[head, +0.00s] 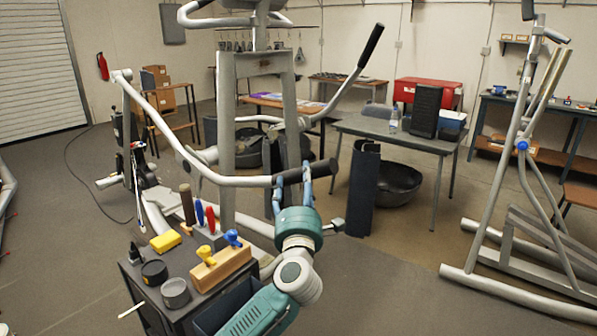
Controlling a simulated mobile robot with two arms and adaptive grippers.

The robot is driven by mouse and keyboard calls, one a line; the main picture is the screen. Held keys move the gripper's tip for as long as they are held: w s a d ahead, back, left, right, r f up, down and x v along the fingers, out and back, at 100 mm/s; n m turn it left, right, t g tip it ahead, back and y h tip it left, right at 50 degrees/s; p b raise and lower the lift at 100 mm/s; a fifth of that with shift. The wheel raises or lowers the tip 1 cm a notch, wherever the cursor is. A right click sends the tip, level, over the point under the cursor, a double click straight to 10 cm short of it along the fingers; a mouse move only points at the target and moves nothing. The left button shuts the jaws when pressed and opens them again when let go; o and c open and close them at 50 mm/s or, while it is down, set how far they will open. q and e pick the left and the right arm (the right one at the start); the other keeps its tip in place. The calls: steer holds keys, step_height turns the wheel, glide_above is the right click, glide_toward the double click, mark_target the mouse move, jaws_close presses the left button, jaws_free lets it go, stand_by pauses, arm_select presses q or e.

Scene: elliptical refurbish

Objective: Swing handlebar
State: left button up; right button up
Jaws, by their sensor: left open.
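The elliptical machine (228,120) stands in the middle of the head view. Its near handlebar (232,181) is a pale bent tube that runs from the upper left down to a black grip (320,169) at its right end. A second handlebar rises to another black grip (371,46) at the upper right. My left gripper (292,178) reaches up from below, with its blue fingers apart. Its fingertips are at the near black grip, one finger overlapping it in the picture. I cannot tell whether they touch it. My right gripper is out of view.
A dark tool cart (205,262) with a yellow sponge (166,241), tins and a wooden block (220,270) stands close on the left of my arm. A dark rolled mat (363,190) and a grey table (400,138) stand behind. Another machine (510,180) is at right.

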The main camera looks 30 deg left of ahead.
mark_target(299, 177)
arm_select(q)
steer(key=shift+x, duration=2.05)
jaws_close()
